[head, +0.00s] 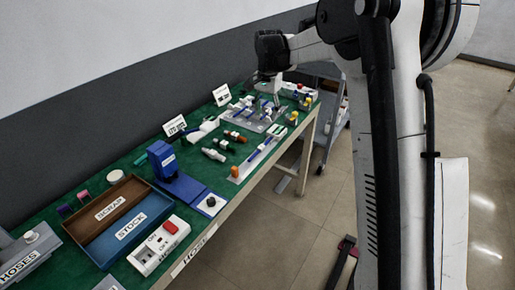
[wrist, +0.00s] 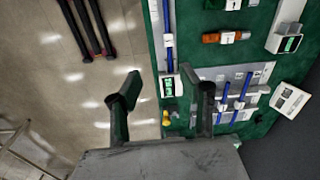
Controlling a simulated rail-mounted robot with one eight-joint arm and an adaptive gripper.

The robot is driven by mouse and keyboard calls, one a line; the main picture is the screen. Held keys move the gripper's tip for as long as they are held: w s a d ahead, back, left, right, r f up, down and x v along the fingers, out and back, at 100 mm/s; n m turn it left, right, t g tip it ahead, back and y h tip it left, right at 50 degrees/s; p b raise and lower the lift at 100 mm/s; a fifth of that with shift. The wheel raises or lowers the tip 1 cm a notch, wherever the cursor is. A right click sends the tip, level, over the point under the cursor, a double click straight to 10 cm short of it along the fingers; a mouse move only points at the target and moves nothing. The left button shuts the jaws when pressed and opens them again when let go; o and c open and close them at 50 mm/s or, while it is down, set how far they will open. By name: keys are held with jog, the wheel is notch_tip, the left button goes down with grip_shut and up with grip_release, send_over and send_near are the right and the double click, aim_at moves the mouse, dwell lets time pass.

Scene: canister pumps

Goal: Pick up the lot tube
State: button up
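No tube carries a label I can read as the lot tube, so I cannot tell which it is. In the wrist view a long blue tube (wrist: 169,50) lies on a narrow white holder along the table edge. Thin blue tubes (wrist: 223,98) stand or lie in a grey rack (wrist: 252,74) to the right. In the head view the grey rack (head: 239,120) is on the far part of the table, and the blue tube (head: 262,153) lies nearer. My gripper (wrist: 166,88) is open and empty, its fingers apart at the table edge. In the head view it is near the far end, partly unclear.
The green table (head: 95,182) has a brown scrap tray (head: 98,196), blue stock tray (head: 150,213), blue stand (head: 163,160) and white switch box (head: 158,245). An amber bottle (wrist: 222,37) lies near the tubes. Open floor (head: 290,225) is beside the table.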

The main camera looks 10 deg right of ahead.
notch_tip(320, 180, down, 3)
jog(key=w, duration=0.2)
send_over(261, 146)
jog(key=shift+m, duration=0.3)
jog(key=f, duration=0.8)
jog(key=shift+s+d+f+b, duration=0.1)
jog(key=shift+d+f+b, duration=0.2)
jog(key=shift+d+b, duration=0.1)
jog(key=shift+a+f+b, duration=0.15)
jog(key=shift+a+f, duration=0.05)
jog(key=shift+f, duration=1.15)
jog(key=shift+a+f+b, duration=0.15)
jog(key=shift+a+f, duration=0.05)
jog(key=shift+f, duration=1.15)
grip_shut()
jog(key=shift+r, duration=0.15)
